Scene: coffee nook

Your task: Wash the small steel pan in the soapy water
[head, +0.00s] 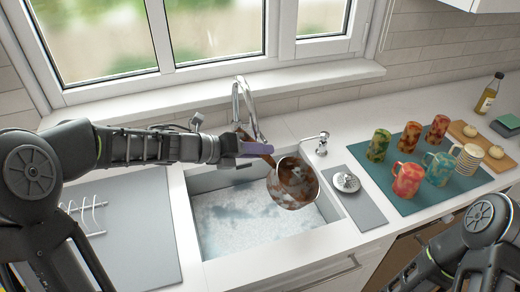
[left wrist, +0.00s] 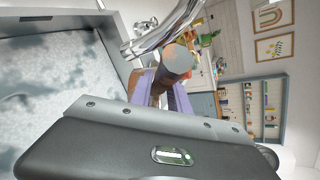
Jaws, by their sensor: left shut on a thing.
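The small pan (head: 293,184) hangs tilted over the right part of the sink, its inside stained brown with grey and pale patches. It looks to be above the water. My left gripper (head: 257,150), with purple fingers, is shut on the pan's brown handle. The left wrist view shows the purple fingers (left wrist: 167,92) around the handle (left wrist: 176,62); the pan's bowl is not clear there. The soapy water (head: 245,220), with white foam, fills the sink (head: 195,225). My right arm shows at the lower right, but its gripper is out of frame.
A chrome tap (head: 240,95) stands behind the sink, close to my left gripper. A soap pump (head: 322,143) and a steel strainer (head: 346,182) on a grey mat are at the right. Several mugs stand on a teal mat (head: 400,200). A grey drainer mat (head: 130,240) lies left.

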